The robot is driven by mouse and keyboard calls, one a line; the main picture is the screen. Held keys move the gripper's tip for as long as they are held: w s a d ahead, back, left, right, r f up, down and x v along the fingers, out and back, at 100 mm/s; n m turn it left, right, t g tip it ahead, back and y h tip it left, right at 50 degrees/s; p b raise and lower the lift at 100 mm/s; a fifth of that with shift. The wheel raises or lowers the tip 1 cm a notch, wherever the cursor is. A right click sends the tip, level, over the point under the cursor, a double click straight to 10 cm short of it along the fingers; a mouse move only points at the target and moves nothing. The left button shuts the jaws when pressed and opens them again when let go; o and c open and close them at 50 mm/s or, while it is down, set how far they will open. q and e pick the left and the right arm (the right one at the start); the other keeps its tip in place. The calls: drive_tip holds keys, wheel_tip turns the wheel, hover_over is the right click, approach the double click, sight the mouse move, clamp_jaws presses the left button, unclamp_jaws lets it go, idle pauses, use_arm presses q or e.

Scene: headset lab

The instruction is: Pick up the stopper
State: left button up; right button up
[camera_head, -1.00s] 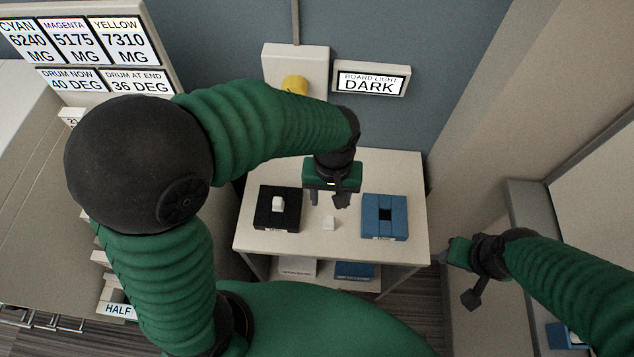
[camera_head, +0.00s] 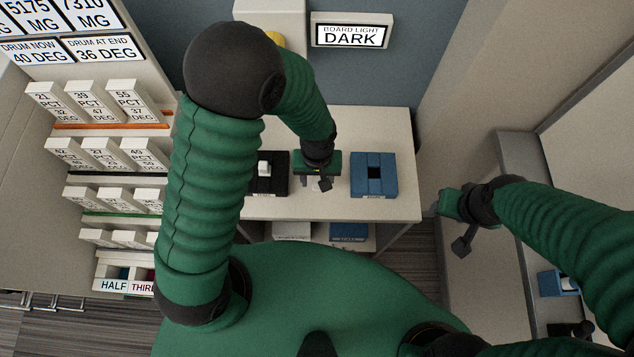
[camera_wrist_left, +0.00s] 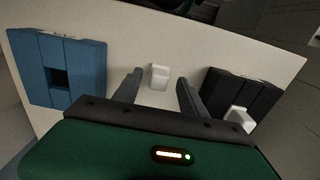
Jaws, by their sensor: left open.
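A small white block (camera_wrist_left: 159,77), which looks like the stopper, stands on the table between a black block and a blue block. My left gripper (camera_head: 316,186) is open above the table. In the left wrist view its two fingers (camera_wrist_left: 160,80) point toward the small white block, one on each side of the line to it, and nothing is held. In the head view the gripper largely hides this white block. My right gripper (camera_head: 452,226) hangs off to the right, away from the table; its jaw opening is unclear.
The black block (camera_head: 272,183) holds another white piece (camera_head: 264,168) on top. The blue block (camera_head: 374,176) has a dark square hole. The table (camera_head: 400,130) is clear behind them. A shelf of white labelled boxes (camera_head: 100,150) stands at the left.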

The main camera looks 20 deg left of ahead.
use_arm(q)
drive_tip(key=shift+w+d+f, duration=0.15)
drive_tip(key=shift+d+f, duration=0.15)
drive_tip(key=shift+f, duration=0.25)
drive_tip(key=shift+a, duration=0.35)
drive_tip(key=c, duration=0.9)
clamp_jaws()
drive_tip(key=shift+d, duration=0.15)
drive_tip(key=shift+r, duration=0.15)
